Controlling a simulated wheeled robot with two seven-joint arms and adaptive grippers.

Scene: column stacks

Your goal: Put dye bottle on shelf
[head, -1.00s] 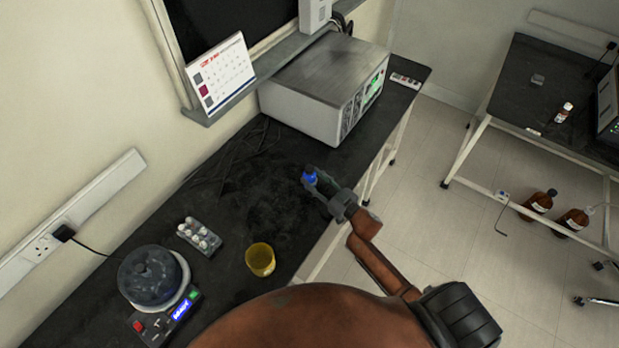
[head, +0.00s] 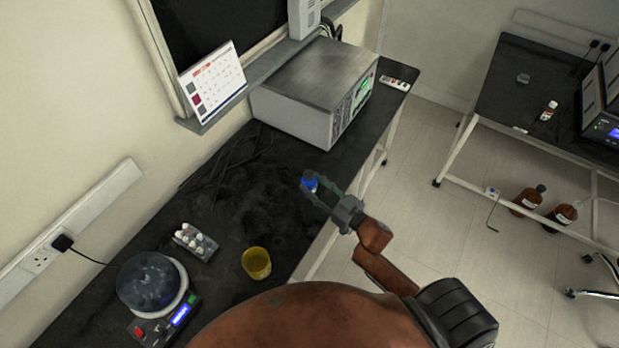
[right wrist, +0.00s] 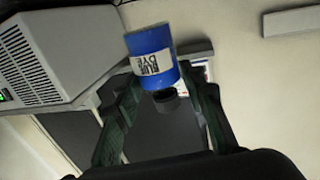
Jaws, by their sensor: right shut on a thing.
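The blue dye bottle (head: 309,185) is small and blue. In the right wrist view the bottle (right wrist: 151,55) has a white label reading BLUE DYE, upside down in that picture, and a dark cap end toward the gripper. My right gripper (head: 318,190) is shut on it, with a finger on either side, and holds it over the front part of the black bench (head: 225,210). The height above the bench is hard to tell. The wall shelf (head: 272,68) runs under the dark board at the back and carries a calendar (head: 212,82). My left gripper is not in view.
A grey instrument box (head: 315,85) stands on the bench below the shelf. A yellow cup (head: 256,263), a rack of small vials (head: 194,242) and a hotplate (head: 165,315) with a dark round vessel stand at the near left. The bench middle has only dark cables.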

